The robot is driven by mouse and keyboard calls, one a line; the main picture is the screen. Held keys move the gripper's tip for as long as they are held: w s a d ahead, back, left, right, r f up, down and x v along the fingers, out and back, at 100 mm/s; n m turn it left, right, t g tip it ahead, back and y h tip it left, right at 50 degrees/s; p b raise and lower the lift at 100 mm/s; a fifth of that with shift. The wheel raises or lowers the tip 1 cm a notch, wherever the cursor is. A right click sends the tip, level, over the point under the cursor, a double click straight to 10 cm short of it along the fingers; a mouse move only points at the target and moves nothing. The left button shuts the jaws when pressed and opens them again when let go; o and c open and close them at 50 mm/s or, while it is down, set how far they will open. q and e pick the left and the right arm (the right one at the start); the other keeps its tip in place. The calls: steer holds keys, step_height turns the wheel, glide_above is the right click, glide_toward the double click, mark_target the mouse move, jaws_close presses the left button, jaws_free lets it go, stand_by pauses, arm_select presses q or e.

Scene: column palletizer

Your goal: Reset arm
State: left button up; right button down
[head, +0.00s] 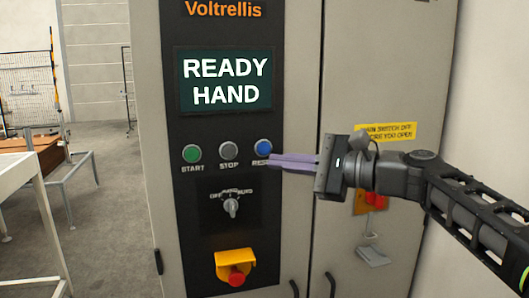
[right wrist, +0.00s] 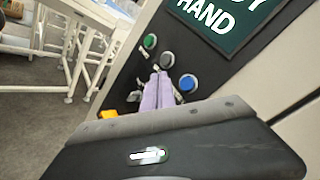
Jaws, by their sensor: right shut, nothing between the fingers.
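My right gripper (head: 270,160) comes in from the right in the head view. Its two purple fingers are shut together with nothing between them, and their tips are near the blue reset button (head: 263,147), just below it in the picture. In the right wrist view the shut fingers (right wrist: 160,75) point toward the panel, with the blue button (right wrist: 187,83) to their right. I cannot tell whether the tips touch the panel. My left gripper is not in view.
The grey cabinet carries a screen (head: 226,80) reading READY HAND, a green start button (head: 192,153), a grey stop button (head: 229,150), a selector switch (head: 231,205) and a red emergency button (head: 236,276). A white table frame (head: 38,180) stands at left.

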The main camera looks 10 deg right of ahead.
stand_by(0.4)
